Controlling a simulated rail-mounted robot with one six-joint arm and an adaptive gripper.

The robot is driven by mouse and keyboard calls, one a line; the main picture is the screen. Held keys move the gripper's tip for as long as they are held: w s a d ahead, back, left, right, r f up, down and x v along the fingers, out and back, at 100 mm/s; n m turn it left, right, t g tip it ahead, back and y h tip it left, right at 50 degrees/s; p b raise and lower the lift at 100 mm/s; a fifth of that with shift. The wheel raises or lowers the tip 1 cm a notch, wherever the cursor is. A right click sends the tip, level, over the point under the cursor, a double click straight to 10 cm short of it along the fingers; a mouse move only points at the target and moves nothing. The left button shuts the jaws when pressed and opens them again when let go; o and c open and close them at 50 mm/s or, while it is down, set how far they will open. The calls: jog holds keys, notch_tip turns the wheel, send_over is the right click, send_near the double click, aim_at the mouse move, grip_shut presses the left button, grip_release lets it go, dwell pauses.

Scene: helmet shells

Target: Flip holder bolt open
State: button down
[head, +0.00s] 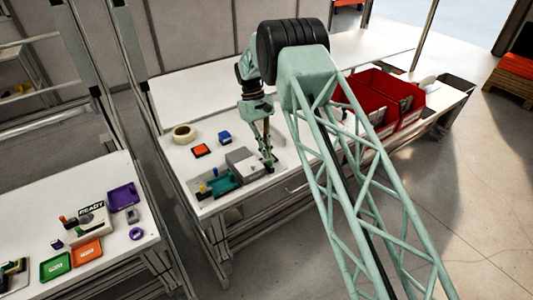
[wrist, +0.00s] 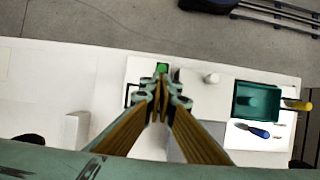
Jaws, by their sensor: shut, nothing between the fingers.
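My gripper (head: 268,158) points down at the right side of a grey box-like fixture (head: 243,163) on the white worktable. A dark bracket-like edge shows left of the fingers. I cannot tell which part is the holder bolt or whether the fingers touch anything. The fingers hide part of the fixture.
A teal tray (wrist: 257,102) is right of the fixture in the wrist view, with a blue-handled tool (wrist: 252,130) beside it.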

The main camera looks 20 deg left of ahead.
jog(key=shift+d, duration=0.1)
jog(key=shift+s+d+r, duration=0.1)
jog(key=shift+s+d, duration=0.35)
jog(key=shift+d, duration=0.1)
jog(key=shift+s+d, duration=0.15)
dwell(0.4)
jog(key=shift+w+a+p, duration=0.55)
jog(key=shift+w+a, duration=0.75)
jog(key=shift+a, duration=0.3)
jog(key=v, duration=1)
jog(key=shift+p, duration=0.3)
